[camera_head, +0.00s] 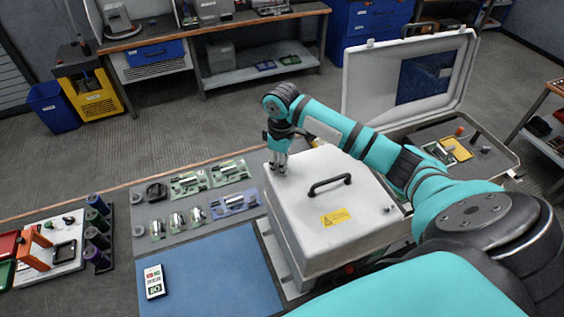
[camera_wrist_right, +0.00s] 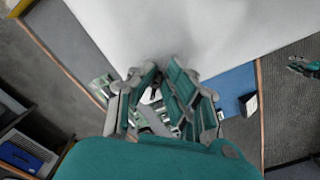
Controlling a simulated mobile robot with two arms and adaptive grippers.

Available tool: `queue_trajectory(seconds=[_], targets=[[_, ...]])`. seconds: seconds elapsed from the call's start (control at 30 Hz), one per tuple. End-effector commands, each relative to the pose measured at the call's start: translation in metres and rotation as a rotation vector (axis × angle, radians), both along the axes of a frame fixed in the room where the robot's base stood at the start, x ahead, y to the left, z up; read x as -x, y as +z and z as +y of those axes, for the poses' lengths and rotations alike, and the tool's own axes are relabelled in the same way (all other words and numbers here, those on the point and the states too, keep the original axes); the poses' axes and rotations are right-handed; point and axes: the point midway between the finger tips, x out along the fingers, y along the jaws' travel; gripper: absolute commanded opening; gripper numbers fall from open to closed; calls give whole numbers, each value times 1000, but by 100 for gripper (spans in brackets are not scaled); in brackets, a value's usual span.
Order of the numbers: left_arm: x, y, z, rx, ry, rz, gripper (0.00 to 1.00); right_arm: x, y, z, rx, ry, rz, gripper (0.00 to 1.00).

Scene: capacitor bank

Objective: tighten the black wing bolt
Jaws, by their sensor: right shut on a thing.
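The white box (camera_head: 330,240) has a black carry handle (camera_head: 330,184) and a yellow warning label on its lid. My right gripper (camera_head: 278,168) points down at the lid's far left corner and is shut. The black wing bolt is between or under its fingers there, mostly hidden by them. In the right wrist view, the fingers (camera_wrist_right: 165,85) are close together against the white lid (camera_wrist_right: 215,35), and the bolt cannot be made out. A small dark knob (camera_head: 388,209) sits at the lid's right corner. A teal part (camera_wrist_right: 303,67) at the wrist view's right edge may be my left gripper.
An open white case (camera_head: 405,80) stands behind the box. Capacitors in green and blue holders (camera_head: 185,220) lie on the table left of the box. A blue mat (camera_head: 215,275) with a white meter (camera_head: 154,282) lies in front of them.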

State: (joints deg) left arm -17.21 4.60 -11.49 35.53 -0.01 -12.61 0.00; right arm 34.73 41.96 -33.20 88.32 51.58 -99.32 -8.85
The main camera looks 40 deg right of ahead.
Motion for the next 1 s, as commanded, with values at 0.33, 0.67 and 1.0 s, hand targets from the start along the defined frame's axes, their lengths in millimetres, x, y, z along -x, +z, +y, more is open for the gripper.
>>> queue_trajectory(seconds=[0.33, 0.67, 1.0], targets=[[0, 1, 0, 0, 1, -1, 33, -2, 5, 2, 2, -333, -13, 0], [-1, 1, 0, 0, 1, -1, 33, -2, 5, 6, 0, -647, -15, 0], [-1, 1, 0, 0, 1, -1, 33, -3, 6, 10, 0, -970, -13, 0]])
